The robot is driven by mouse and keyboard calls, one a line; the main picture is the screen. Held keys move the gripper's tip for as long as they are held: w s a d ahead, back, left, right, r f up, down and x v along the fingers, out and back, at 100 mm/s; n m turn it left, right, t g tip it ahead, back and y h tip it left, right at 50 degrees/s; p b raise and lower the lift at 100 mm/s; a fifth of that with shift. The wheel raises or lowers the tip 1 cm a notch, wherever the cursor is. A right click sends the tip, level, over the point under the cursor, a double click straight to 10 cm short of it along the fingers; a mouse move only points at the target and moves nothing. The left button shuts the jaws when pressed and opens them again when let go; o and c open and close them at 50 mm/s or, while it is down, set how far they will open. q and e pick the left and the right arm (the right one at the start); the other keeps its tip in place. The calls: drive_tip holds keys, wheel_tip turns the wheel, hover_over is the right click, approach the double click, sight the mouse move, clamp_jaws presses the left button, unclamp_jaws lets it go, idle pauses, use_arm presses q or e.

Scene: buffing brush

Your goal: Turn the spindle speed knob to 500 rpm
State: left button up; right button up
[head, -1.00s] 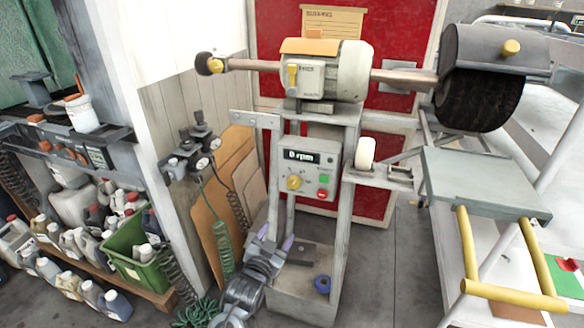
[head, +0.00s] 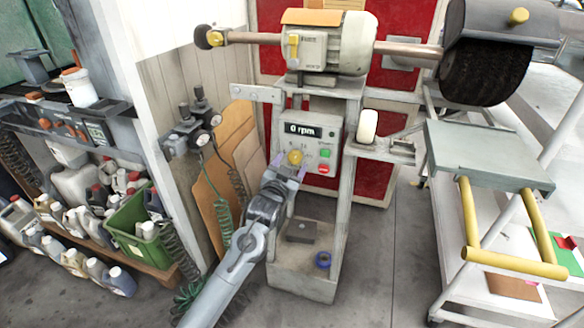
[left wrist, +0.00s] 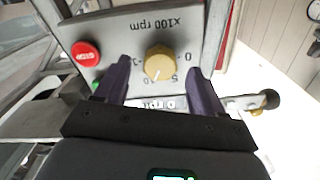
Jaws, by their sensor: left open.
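The yellow spindle speed knob (head: 295,157) sits on the grey control panel (head: 335,155) of the buffing machine. The display (head: 303,131) above it reads 0 rpm. My left gripper (head: 288,168) is open just below and in front of the knob. In the left wrist view the knob (left wrist: 158,63) lies between the two purple fingertips of my left gripper (left wrist: 160,75), with a gap on each side. The panel appears upside down there, with "x100 rpm" lettering. My right gripper is not in view.
A green button (head: 325,154) and a red stop button (head: 324,169) are right of the knob. Above are the motor (head: 330,42) and black buffing brush (head: 490,65). Hanging hoses (head: 222,205) are to the left. A grey work rest (head: 485,155) stands to the right.

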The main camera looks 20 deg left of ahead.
use_arm(q)
drive_tip(key=shift+w, duration=0.8)
drive_tip(key=shift+c, duration=0.4)
drive_tip(key=c, duration=1)
